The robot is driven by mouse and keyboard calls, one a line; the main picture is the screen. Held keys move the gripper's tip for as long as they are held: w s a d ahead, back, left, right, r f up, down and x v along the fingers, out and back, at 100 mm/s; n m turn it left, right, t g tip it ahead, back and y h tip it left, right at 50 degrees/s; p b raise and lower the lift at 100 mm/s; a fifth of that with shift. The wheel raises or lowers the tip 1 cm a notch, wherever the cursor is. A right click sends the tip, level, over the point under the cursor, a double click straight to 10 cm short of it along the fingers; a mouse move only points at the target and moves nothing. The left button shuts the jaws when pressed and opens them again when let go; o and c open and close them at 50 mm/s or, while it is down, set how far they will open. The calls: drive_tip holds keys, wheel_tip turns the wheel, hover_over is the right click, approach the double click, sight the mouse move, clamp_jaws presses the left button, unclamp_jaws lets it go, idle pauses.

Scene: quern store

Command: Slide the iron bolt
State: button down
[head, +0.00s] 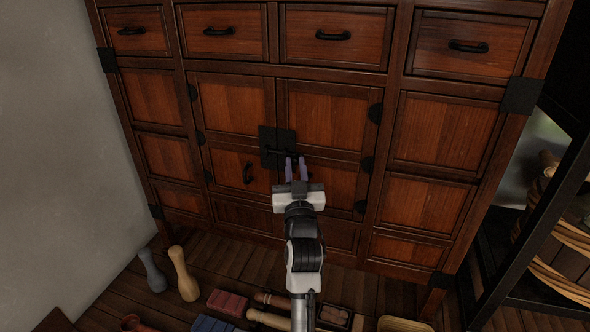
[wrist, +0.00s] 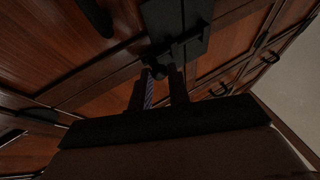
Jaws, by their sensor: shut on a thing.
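The iron bolt (head: 274,151) is a dark bar on a black plate (head: 268,138) across the meeting edges of two cabinet doors. In the wrist view the bolt (wrist: 180,47) lies across the plate (wrist: 190,14). My gripper (head: 295,160) reaches up to the plate's right side, its fingertips at the bolt. In the wrist view my gripper (wrist: 158,72) has its two fingers close together, shut on a dark part of the bolt. The exact grip is dark and partly hidden.
Pestles (head: 183,275) and blocks (head: 228,303) stand or lie on the floor. A dark rack (head: 535,215) with a basket stands at right.

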drive_tip(key=shift+a, duration=0.25)
drive_tip(key=c, duration=1.3)
unclamp_jaws()
drive_tip(key=shift+a, duration=0.1)
drive_tip(key=shift+c, duration=0.2)
drive_tip(key=shift+s+f, duration=0.2)
drive_tip(key=shift+s, duration=0.05)
drive_tip(key=b+v, duration=0.5)
drive_tip(key=v, duration=0.8)
drive_tip(key=shift+s+r, duration=0.1)
drive_tip(key=shift+r, duration=0.05)
